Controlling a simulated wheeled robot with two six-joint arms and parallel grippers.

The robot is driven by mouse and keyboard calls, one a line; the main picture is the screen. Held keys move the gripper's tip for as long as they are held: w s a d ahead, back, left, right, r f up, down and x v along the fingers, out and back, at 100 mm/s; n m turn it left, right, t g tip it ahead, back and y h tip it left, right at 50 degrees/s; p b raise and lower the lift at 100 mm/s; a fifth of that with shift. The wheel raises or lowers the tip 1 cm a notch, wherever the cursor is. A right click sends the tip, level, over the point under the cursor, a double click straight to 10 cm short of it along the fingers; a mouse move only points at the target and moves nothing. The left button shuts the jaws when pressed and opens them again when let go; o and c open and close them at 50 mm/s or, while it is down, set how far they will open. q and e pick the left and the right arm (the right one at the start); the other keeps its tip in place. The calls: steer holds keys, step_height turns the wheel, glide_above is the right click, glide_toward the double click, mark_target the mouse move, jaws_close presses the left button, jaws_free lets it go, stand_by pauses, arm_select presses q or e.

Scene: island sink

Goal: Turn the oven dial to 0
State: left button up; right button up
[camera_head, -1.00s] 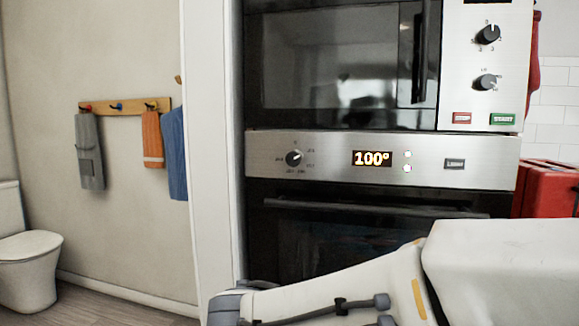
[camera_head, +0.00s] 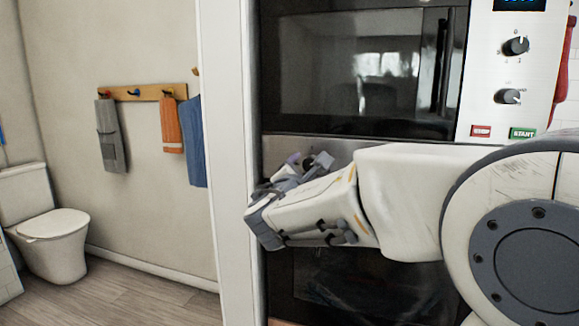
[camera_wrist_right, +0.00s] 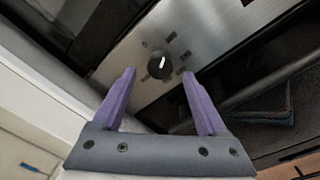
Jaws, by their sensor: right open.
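The oven dial (camera_wrist_right: 158,67) is a round black knob with a white mark on the steel panel (camera_wrist_right: 205,35), in the right wrist view. In the head view my right arm and gripper hide the dial and the oven display. My right gripper (camera_wrist_right: 158,98) is open, its two purple fingers apart. In the wrist view the dial shows between and just beyond the fingertips, with nothing held. I cannot tell whether the fingers touch the panel. In the head view the right gripper (camera_head: 305,165) is in front of the oven panel (camera_head: 285,148). My left gripper is not in view.
A microwave (camera_head: 355,75) with two knobs and red and green buttons is above the oven. The dark oven door (camera_head: 300,290) and its handle (camera_wrist_right: 275,82) are below the panel. A white wall edge (camera_head: 232,200) stands close on the left. A toilet (camera_head: 55,240) is farther left.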

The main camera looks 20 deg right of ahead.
mark_target(307, 164)
steer(key=shift+x, duration=1.4)
jaws_close()
